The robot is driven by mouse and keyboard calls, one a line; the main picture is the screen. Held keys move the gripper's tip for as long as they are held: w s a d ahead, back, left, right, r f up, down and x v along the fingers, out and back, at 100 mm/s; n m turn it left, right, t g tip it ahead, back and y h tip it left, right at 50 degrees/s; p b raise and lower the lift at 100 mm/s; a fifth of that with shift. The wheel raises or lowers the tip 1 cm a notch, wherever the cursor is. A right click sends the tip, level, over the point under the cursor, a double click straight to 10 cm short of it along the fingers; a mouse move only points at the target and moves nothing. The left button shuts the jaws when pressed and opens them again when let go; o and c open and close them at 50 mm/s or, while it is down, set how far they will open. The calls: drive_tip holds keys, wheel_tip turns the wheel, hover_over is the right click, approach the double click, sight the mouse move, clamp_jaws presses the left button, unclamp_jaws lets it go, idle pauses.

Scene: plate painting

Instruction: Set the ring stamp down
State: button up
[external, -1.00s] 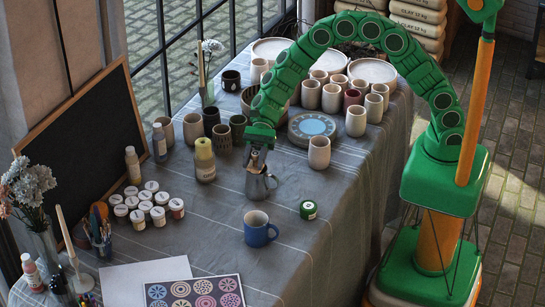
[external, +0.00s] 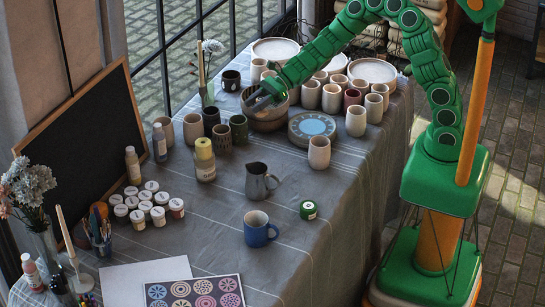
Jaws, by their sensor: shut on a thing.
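My gripper (external: 257,103) is at the brown bowls (external: 270,124), just left of the painted plate. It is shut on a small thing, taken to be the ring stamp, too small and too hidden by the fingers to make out. I cannot tell if it touches the bowls. The round plate (external: 296,130) with a grey rim and light blue centre lies on the table. The metal pitcher (external: 257,181) stands upright and free in the middle of the table.
A blue mug (external: 256,231) and a small green pot (external: 308,210) stand in front of the pitcher. Several cups (external: 319,151) crowd around the plate. A yellow bottle (external: 204,162) and several white-lidded jars (external: 158,216) stand left. The cloth (external: 290,260) at front right is bare.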

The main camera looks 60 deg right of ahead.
drive_tip(key=d, duration=0.2)
drive_tip(key=shift+w+d+m+t+h, duration=0.1)
drive_tip(key=shift+d+m+t+h, duration=0.2)
drive_tip(key=shift+d+m+t, duration=0.1)
drive_tip(key=shift+f, duration=8.95)
drive_tip(key=shift+a, duration=0.1)
drive_tip(key=o, duration=1)
drive_tip(key=shift+f, duration=0.1)
drive_tip(key=shift+r, duration=0.2)
drive_tip(key=shift+v, duration=6)
